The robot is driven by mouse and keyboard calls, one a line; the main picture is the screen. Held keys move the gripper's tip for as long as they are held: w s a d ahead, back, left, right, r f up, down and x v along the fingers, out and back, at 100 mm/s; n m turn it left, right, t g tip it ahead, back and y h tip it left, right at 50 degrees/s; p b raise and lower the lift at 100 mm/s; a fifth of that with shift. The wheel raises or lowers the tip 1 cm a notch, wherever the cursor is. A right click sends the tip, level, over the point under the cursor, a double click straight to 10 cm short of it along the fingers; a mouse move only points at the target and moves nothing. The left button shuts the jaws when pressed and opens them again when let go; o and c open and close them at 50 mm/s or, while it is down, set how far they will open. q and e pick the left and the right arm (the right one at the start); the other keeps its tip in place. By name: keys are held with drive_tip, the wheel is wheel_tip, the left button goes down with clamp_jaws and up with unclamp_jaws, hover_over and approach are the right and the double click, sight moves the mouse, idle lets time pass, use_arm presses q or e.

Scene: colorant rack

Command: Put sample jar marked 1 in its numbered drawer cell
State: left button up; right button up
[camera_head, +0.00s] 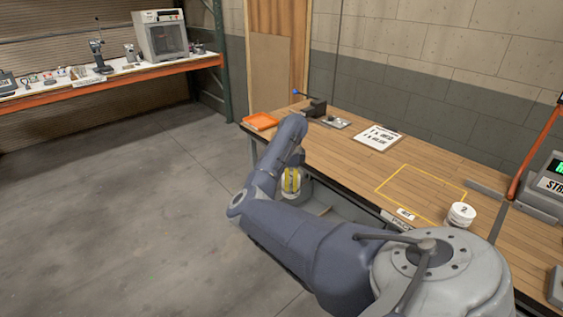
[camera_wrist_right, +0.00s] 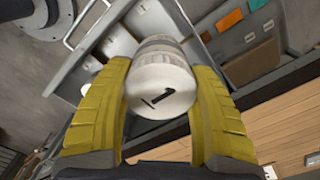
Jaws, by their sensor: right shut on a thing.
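In the wrist view, the sample jar marked 1 (camera_wrist_right: 165,88), a white cylinder with a black 1 on its lid, sits between the yellow fingers of my right gripper (camera_wrist_right: 162,72). The gripper is shut on it. In the head view, my right gripper (camera_head: 291,182) is low beside the bench's front edge, with the jar hardly discernible there. An open grey drawer (camera_head: 338,207) lies below the benchtop, partly hidden by my arm. The wrist view shows grey walled cells (camera_wrist_right: 118,42) behind the jar; their numbers are not readable. My left gripper is out of view.
A white jar marked 2 (camera_head: 461,215) stands on the bench (camera_head: 335,151) beside a yellow outlined area (camera_head: 422,195). An orange tray (camera_head: 260,121) and a white sign (camera_head: 377,137) lie farther back. Coloured patches (camera_wrist_right: 230,20) mark a grey panel in the wrist view.

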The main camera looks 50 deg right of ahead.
wheel_tip(320, 180, down, 19)
drive_tip(key=shift+r, duration=0.15)
idle(0.5)
drive_tip(key=o, duration=1.3)
